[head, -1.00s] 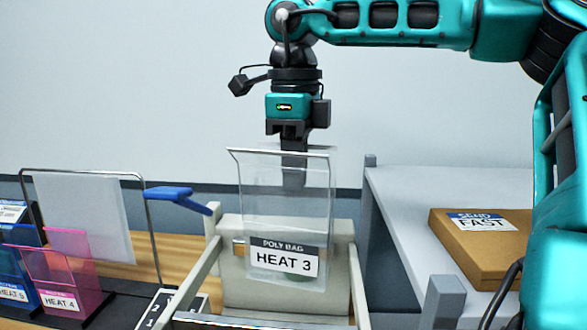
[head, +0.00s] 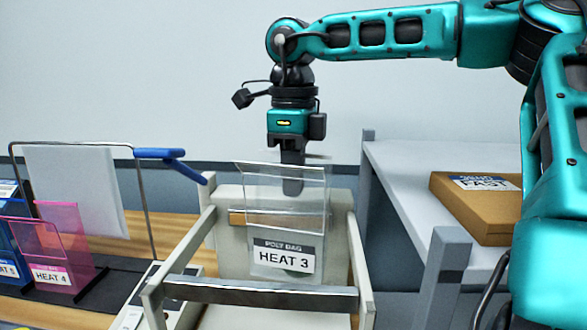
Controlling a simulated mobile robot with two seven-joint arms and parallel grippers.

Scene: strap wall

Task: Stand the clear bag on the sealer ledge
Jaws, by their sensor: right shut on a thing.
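The clear bag (head: 283,256), labelled POLY BAG HEAT 3, is upright in front of the sealer's beige back plate (head: 338,235). My right gripper (head: 291,182) points straight down, its fingers at the bag's upper part, and is shut on the bag. The bag's top edge is tilted. The sealer's metal front bar (head: 258,294) crosses in front, a little below the label. I cannot tell whether the bag's lower edge touches the ledge. My left gripper is not in view.
A pink HEAT 4 holder (head: 62,248) and a white sheet in a wire frame (head: 75,190) stand further left. At right, a grey shelf (head: 400,170) holds a brown box (head: 470,215).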

